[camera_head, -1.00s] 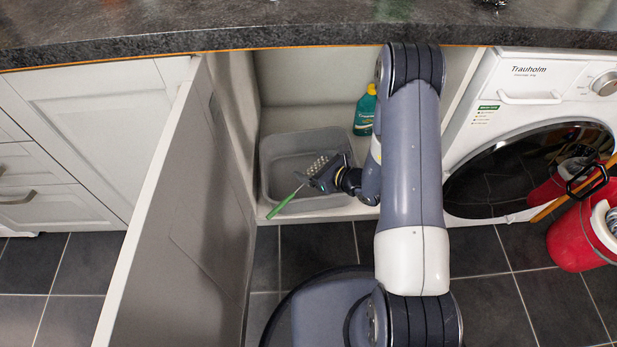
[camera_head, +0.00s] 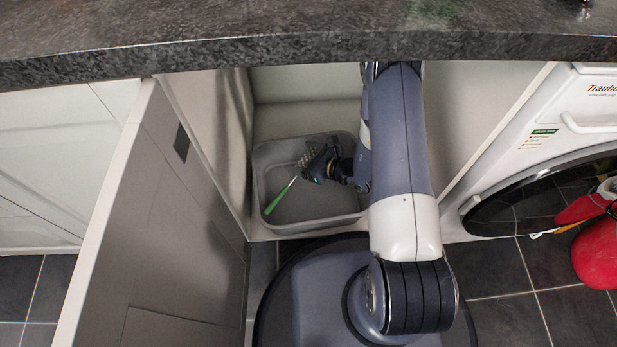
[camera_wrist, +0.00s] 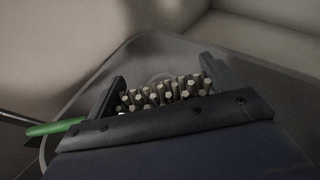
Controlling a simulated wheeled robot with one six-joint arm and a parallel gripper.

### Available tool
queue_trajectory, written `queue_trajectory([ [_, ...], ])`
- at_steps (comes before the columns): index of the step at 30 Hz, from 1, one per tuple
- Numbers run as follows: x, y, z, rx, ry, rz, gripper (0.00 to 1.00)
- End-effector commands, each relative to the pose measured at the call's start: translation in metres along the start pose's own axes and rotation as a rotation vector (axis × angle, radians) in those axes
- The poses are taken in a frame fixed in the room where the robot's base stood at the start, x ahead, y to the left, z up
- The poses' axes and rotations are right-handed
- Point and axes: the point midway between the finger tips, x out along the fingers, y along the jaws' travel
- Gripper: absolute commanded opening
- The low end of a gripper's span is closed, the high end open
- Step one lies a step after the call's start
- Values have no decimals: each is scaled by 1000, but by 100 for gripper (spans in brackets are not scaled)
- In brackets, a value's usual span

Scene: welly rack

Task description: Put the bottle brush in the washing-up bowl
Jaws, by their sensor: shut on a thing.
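The bottle brush shows a green handle (camera_head: 278,199) and a thin pale rod in the head view, slanting down-left from my gripper (camera_head: 316,162). My gripper is shut, with a pale studded part between its fingers that looks like the brush head (camera_wrist: 165,92). The green handle also shows at the left in the wrist view (camera_wrist: 55,127). The grey washing-up bowl (camera_head: 330,203) stands in the open cupboard. The bowl's wall (camera_wrist: 150,48) lies beyond the fingers in the wrist view.
The open cupboard door (camera_head: 160,220) stands at the left. A dark worktop (camera_head: 300,38) overhangs the cupboard above my arm. The bowl's right part looks empty.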

Motion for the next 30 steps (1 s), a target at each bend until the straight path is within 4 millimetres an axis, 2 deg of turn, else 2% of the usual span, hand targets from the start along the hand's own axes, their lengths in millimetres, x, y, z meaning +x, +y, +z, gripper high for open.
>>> queue_trajectory([
  [6, 17, 1, -42, 3, 1, 1, 61],
  [14, 25, 1, -62, 2, 0, 0, 61],
  [20, 36, 1, -89, 2, 1, 0, 61],
  [30, 38, 0, -92, 1, 0, 0, 61],
])
